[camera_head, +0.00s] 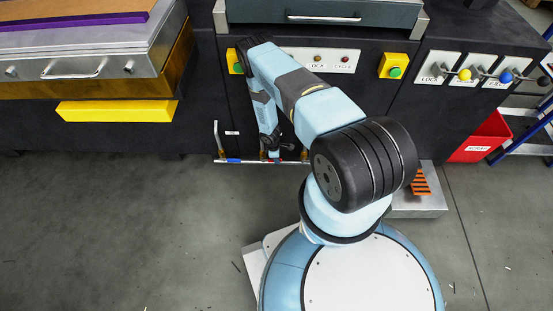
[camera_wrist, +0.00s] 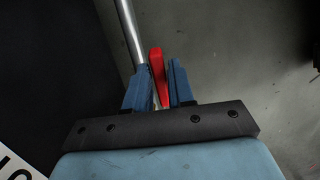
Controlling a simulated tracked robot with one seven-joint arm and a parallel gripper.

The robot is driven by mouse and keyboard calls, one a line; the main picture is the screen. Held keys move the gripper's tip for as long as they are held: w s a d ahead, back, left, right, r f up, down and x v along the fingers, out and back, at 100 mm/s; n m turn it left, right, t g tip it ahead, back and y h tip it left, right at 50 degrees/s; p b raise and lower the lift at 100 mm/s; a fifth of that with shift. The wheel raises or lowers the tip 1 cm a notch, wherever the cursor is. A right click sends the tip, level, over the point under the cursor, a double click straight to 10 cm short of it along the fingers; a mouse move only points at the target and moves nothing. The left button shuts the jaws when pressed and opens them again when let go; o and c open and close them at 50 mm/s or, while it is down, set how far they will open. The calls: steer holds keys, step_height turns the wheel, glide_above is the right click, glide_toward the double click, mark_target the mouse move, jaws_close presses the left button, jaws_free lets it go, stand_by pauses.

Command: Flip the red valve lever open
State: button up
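The red valve lever (camera_wrist: 157,75) shows in the wrist view, upright between the two blue fingers of my gripper (camera_wrist: 160,85). The fingers stand close on either side of it; I cannot tell whether both press on it. A grey metal pipe (camera_wrist: 130,35) runs beside the lever, up and to the left. In the head view my gripper (camera_head: 271,152) is down at the low horizontal pipe (camera_head: 245,162) in front of the black machine. The red lever is mostly hidden there by my arm.
A blue lever (camera_head: 233,160) sits on the pipe, left of my gripper. A yellow block (camera_head: 117,111) juts out at the left. A metal step (camera_head: 420,205) stands right of my arm, and a red bin (camera_head: 482,138) is farther right. The floor at the left is clear.

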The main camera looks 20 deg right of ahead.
steer(key=shift+o, duration=1.4)
steer(key=shift+a, duration=0.1)
steer(key=shift+w+a+r, duration=0.1)
steer(key=shift+a+r, duration=0.05)
steer(key=shift+r, duration=0.05)
step_height(320, 180, up, 13)
steer(key=a, duration=0.1)
steer(key=shift+w+a, duration=0.25)
steer(key=shift+w, duration=0.05)
